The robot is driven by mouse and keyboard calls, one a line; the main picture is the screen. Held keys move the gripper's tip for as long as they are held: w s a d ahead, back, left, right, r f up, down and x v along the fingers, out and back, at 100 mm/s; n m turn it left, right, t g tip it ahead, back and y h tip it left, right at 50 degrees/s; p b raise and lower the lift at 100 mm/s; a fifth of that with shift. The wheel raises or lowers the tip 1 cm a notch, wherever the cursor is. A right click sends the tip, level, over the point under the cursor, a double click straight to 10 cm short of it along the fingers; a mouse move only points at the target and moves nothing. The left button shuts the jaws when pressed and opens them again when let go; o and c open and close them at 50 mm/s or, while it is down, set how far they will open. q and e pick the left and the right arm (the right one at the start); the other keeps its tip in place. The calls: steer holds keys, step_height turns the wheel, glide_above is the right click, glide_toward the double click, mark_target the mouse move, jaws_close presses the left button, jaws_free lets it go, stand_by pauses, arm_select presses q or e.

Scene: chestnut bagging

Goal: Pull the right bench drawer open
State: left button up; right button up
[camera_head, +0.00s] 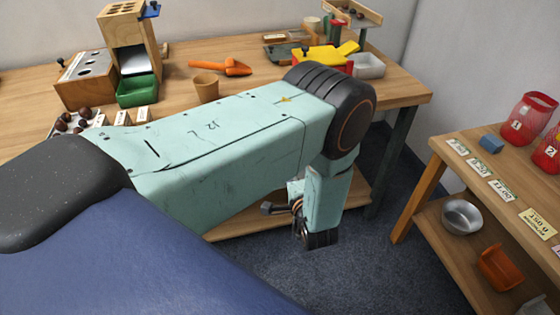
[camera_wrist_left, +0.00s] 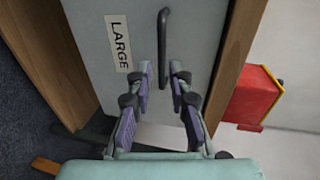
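In the left wrist view a pale grey drawer front (camera_wrist_left: 105,55) with a LARGE label (camera_wrist_left: 119,43) fills the upper middle, framed by wood on both sides. Its black bar handle (camera_wrist_left: 164,35) runs up and down the picture. My left gripper (camera_wrist_left: 162,75) is open, with one finger on each side of the handle's lower end. I cannot tell whether the fingers touch it. In the head view my left arm reaches across to the bench (camera_head: 402,87), with the wrist bent down below the top's front edge. The drawer front is hidden there. My right gripper is not in view.
On the bench stand a wooden dispenser (camera_head: 122,25), a green tray (camera_head: 138,91), a brown cup (camera_head: 206,88), an orange scoop (camera_head: 235,67) and a red-and-yellow box (camera_head: 322,59). A side shelf (camera_head: 470,180) stands at right. Carpeted floor (camera_head: 375,265) is clear between them.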

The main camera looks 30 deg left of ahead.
arm_select(q)
steer(key=b+x, duration=0.2)
steer(key=x, duration=0.5)
steer(key=shift+w+a, duration=0.1)
steer(key=shift+a, duration=0.35)
steer(key=shift+c, duration=0.4)
jaws_close()
